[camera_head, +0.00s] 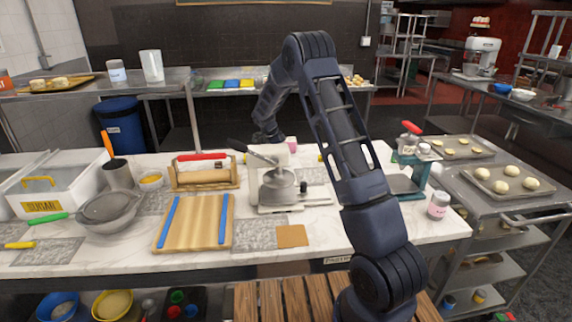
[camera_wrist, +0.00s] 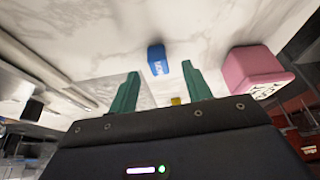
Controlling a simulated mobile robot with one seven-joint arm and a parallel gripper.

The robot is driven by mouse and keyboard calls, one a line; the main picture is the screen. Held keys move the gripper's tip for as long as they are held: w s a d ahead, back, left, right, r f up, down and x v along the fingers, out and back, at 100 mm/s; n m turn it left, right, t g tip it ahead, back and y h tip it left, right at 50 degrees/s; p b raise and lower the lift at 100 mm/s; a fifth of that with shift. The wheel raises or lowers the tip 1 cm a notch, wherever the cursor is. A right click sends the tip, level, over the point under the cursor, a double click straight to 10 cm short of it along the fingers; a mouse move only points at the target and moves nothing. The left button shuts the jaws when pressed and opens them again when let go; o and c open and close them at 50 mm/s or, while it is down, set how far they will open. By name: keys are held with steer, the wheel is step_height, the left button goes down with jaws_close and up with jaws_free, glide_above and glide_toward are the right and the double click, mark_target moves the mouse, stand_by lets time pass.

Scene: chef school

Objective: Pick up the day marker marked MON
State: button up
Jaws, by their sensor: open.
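A small blue block (camera_wrist: 156,60) with white lettering on its side sits on the white marble top in the wrist view. It is probably the day marker, but the lettering is too small to read for certain. The blue block appears just beyond the fingertips, roughly centred on the gap. In the head view the block is not distinguishable, and my fingers are hidden behind the equipment on the counter.
A pink container (camera_wrist: 254,68) with a white label stands right of my right finger; a pink item (camera_head: 291,143) shows in the head view. A small yellow object (camera_wrist: 175,101) lies low between the fingers.

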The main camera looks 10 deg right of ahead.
steer(key=x, duration=0.3)
steer(key=shift+s+d+f, duration=0.1)
steer(key=shift+d+f, duration=0.05)
steer(key=c, duration=1.1)
steer(key=shift+o, duration=0.2)
